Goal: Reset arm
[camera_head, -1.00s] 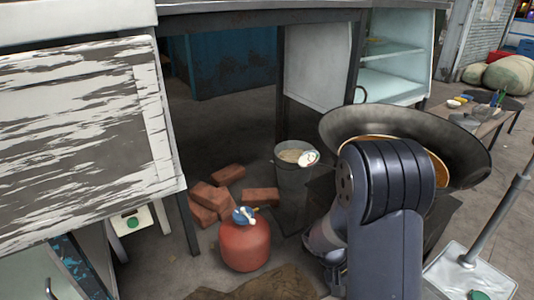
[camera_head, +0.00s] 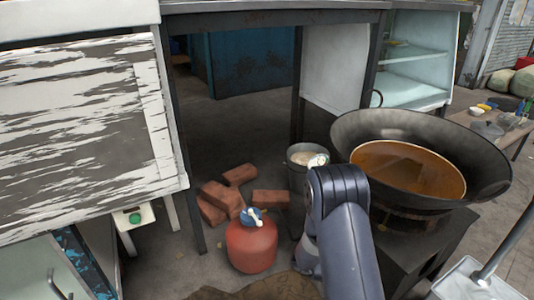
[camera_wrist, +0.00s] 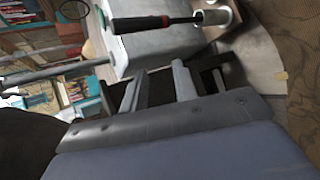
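My gripper (camera_wrist: 157,84) shows in the wrist view with its two grey fingers apart and nothing between them. Beyond the fingers is a pale grey box-like surface (camera_wrist: 160,52), with a rod with a black and red handle (camera_wrist: 150,23) across its upper part. In the head view my dark arm rises at the lower middle, left of the wok; my gripper is hidden there. The large dark wok (camera_head: 480,178) holds orange-brown liquid (camera_head: 400,168) and sits on a dark stove (camera_head: 410,255).
A red gas cylinder (camera_head: 251,248) stands left of my arm, with several bricks (camera_head: 222,200) behind it. A grey bucket (camera_head: 298,178) is behind my arm. A worn white panel (camera_head: 80,130) fills the left. A low table (camera_head: 475,120) stands at the right.

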